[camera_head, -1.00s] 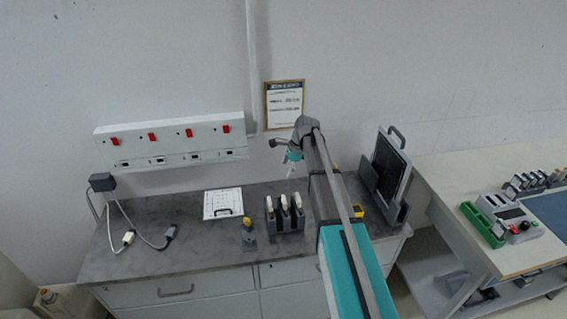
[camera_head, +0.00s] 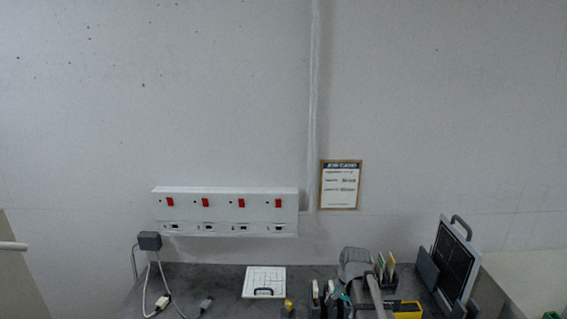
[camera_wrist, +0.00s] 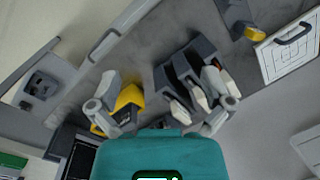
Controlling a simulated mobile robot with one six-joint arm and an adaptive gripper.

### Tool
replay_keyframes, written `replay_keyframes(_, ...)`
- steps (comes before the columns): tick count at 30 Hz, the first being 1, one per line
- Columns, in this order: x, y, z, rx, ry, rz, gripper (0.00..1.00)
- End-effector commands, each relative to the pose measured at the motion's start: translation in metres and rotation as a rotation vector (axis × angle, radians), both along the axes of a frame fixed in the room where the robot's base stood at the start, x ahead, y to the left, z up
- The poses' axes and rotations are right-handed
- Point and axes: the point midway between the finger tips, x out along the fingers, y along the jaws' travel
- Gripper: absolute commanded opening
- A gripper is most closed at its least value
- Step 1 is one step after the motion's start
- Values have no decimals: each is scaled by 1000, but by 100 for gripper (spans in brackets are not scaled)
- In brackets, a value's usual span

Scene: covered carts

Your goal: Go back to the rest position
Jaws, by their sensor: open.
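My gripper (camera_wrist: 166,95) shows in the wrist view with its two grey fingers spread wide apart and nothing between them. It is above the dark grey bench top, with a dark slotted holder (camera_wrist: 172,76) below and beyond the fingers. A yellow object (camera_wrist: 129,98) is partly hidden by the left finger. In the head view, my arm is at the bottom, right of centre, in front of the bench; the fingers cannot be made out there.
A white strip with red switches (camera_head: 226,203) is on the wall above the bench. A white board with a handle (camera_head: 264,281) lies flat on the bench. A dark panel in a stand (camera_head: 455,258) rises at the right. Cables hang from a grey plug (camera_head: 149,241).

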Motion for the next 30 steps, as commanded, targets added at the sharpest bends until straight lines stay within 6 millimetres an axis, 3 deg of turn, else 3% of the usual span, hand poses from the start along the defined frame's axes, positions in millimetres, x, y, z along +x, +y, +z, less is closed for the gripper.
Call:
replay_keyframes(1, -23, 1, -12, -17, -10, 74, 100)
replay_keyframes(6, -70, 2, -31, -77, -39, 331, 100)
replay_keyframes(12, -106, 0, -44, -127, -53, 551, 100)
replay_keyframes(18, -117, -1, -47, -145, -56, 636, 100)
replay_keyframes(30, -116, -1, -46, -145, -56, 639, 100)
